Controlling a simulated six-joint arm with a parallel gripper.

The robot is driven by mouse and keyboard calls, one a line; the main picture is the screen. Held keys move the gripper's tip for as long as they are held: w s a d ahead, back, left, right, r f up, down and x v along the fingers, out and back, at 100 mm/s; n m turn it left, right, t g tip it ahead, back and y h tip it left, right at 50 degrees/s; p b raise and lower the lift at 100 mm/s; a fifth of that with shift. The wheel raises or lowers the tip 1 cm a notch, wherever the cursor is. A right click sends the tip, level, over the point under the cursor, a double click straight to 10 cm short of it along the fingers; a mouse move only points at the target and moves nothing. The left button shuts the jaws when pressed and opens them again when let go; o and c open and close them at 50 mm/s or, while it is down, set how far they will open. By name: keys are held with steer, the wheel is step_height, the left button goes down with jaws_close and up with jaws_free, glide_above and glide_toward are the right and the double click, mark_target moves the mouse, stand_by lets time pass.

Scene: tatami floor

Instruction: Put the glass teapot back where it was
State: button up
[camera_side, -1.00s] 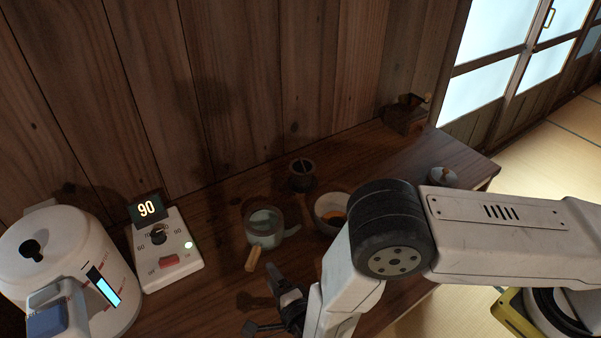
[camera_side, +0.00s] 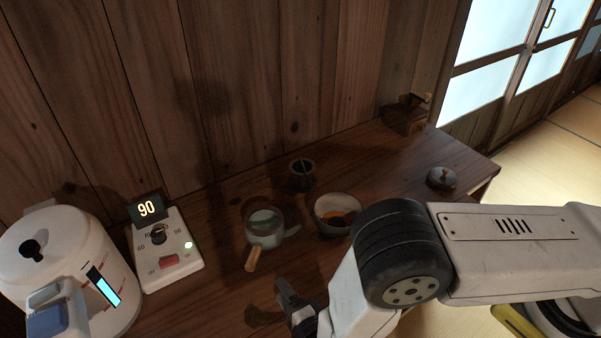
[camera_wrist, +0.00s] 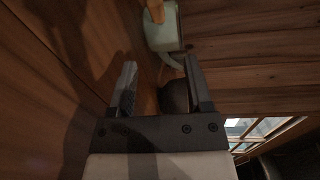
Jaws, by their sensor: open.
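The glass teapot (camera_side: 265,222) stands upright on the dark wooden counter, with its pale wooden handle (camera_side: 253,258) pointing toward the front. Its spout side points right. My gripper (camera_side: 287,292) is open and empty, in front of the teapot's handle and apart from it. In the wrist view, the fingers of my gripper (camera_wrist: 160,76) are spread. The teapot (camera_wrist: 163,30) shows beyond them at the top, with the handle running off the upper edge.
A bowl (camera_side: 322,222) with orange contents stands right of the teapot. A dark cup (camera_side: 302,180) stands behind. A control box (camera_side: 165,268) reading 90 and a white kettle (camera_side: 50,245) are at left. A lidded pot (camera_side: 442,178) and wooden mill (camera_side: 405,113) stand at right.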

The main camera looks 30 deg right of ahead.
steer(key=shift+w, duration=0.1)
steer(key=shift+w+r, duration=0.15)
steer(key=shift+w, duration=0.05)
steer(key=w+d+r+n+g+y, duration=0.2)
steer(key=w+d+r+n+g, duration=0.5)
steer(key=d+r+n, duration=0.25)
steer(key=s+d+r+n+g, duration=0.3)
steer(key=s+d+r+n, duration=0.1)
steer(key=s+d, duration=0.3)
steer(key=s+d+r+n+g+h, duration=0.1)
steer(key=s+d+r+n+g, duration=0.3)
steer(key=d, duration=0.8)
steer(key=s+n, duration=0.2)
steer(key=shift+s+d, duration=0.25)
steer(key=shift+s, duration=0.15)
